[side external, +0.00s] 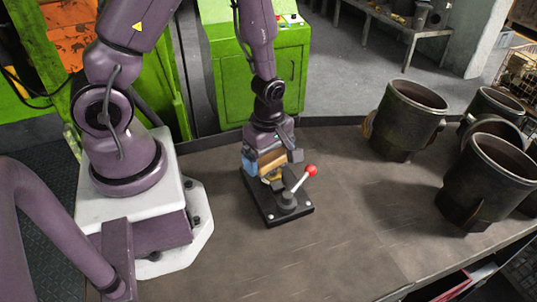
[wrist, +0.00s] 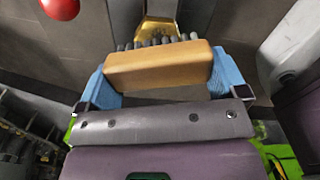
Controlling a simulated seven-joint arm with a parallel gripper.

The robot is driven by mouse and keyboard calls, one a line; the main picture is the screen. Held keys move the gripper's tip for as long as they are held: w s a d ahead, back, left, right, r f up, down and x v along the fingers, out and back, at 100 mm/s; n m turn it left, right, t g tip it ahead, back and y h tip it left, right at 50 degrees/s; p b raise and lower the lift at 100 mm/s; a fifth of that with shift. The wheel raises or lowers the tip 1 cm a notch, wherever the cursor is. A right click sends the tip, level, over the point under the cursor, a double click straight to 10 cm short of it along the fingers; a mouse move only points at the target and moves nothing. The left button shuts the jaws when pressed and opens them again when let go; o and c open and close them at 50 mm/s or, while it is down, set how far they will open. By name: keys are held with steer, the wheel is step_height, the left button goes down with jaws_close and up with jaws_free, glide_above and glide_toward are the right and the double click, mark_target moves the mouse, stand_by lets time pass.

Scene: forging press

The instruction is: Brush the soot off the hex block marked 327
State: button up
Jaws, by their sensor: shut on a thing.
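My gripper (side external: 272,160) is shut on a brush with a tan wooden back (wrist: 158,65). Its blue fingers hold the brush at both ends. In the wrist view the dark bristles (wrist: 160,42) point away from my gripper, towards a brassy gold block (wrist: 160,29). That block also shows in the side view (side external: 270,178), just below the brush, on a black fixture (side external: 270,217). The brush hides part of the block, and I cannot tell whether the bristles touch it. No number and no clear soot can be made out on it.
A lever with a red knob (side external: 311,170) rises from the fixture, close to the right of my gripper. Several dark metal cylinders (side external: 407,120) stand on the right of the table. The front middle of the table (side external: 330,240) is clear. A green cabinet (side external: 260,75) stands behind.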

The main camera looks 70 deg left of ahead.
steer(key=shift+f, duration=0.5)
steer(key=shift+w+a, duration=0.3)
steer(key=shift+w, duration=0.55)
steer(key=shift+s+d, duration=0.3)
steer(key=shift+s, duration=0.6)
steer(key=shift+s+d, duration=0.3)
steer(key=shift+s, duration=0.6)
steer(key=shift+w+a, duration=0.3)
steer(key=shift+w, duration=0.6)
steer(key=shift+w+a, duration=0.3)
steer(key=shift+w, duration=0.6)
steer(key=shift+c, duration=0.3)
